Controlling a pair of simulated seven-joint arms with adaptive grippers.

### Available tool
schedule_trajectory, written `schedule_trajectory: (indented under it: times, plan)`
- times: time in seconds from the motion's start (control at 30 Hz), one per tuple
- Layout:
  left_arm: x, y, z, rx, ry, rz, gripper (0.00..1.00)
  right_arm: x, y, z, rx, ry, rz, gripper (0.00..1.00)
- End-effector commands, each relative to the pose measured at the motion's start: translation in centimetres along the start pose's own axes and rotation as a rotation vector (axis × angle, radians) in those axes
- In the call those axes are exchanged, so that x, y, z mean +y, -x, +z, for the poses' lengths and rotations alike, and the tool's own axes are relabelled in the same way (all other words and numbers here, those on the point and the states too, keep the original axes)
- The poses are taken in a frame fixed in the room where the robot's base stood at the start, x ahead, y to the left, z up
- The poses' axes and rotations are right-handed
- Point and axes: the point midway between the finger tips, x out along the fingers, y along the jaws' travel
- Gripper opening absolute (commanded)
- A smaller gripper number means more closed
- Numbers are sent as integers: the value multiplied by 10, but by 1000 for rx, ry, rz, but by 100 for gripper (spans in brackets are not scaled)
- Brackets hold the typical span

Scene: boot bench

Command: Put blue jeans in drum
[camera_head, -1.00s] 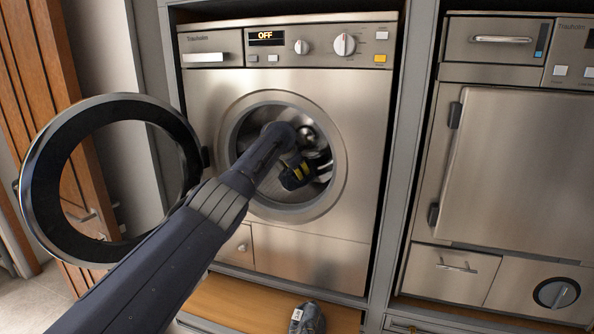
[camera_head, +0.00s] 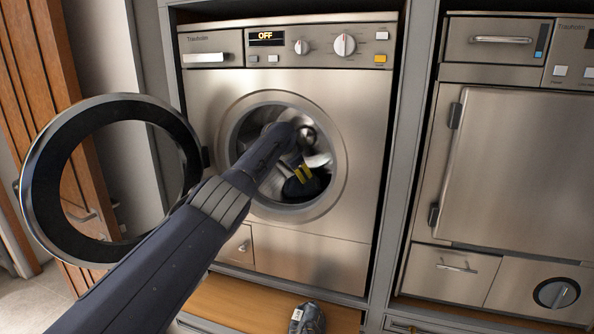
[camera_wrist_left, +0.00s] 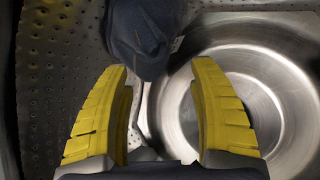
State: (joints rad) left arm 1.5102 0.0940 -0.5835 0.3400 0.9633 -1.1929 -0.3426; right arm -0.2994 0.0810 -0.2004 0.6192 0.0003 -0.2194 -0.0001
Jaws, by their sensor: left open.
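The blue jeans (camera_head: 314,187) are a dark blue bundle in the lower part of the washing machine's drum (camera_wrist_left: 60,95). They also show in the left wrist view (camera_wrist_left: 142,35), at the top, just beyond the fingertips. My left arm reaches through the round door opening. My left gripper (camera_head: 303,174) is inside the drum, its yellow fingers spread wide in the left wrist view (camera_wrist_left: 162,70). Nothing is between them, and the jeans appear free of both fingers. The arm hides part of the drum's left side. My right gripper is out of view.
The machine's round door (camera_head: 40,190) stands open on the left, close to my arm. The washing machine (camera_head: 330,100) shows OFF on its display. A grey shoe (camera_head: 308,318) sits on the wooden bench (camera_head: 235,300) below. A second appliance (camera_head: 525,180) stands closed on the right.

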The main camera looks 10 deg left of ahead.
Motion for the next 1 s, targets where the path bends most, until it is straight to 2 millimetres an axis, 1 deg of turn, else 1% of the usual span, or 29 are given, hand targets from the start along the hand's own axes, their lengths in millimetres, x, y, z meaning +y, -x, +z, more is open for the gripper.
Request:
schedule_trajectory:
  times: [0.17, 0.37, 0.6, 0.83, 1.0]
  plan:
    - [0, 2, -1, 2, 0, 1, 61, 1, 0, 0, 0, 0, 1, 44]
    - [0, 11, -2, 6, -1, 3, 61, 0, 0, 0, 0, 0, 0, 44]
    - [-1, 27, 0, 4, -2, -3, 61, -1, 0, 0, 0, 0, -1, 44]
    - [-1, 52, -2, 6, -2, -3, 61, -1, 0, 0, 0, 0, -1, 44]
    - [6, 61, 7, 6, -1, -1, 61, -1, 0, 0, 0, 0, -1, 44]
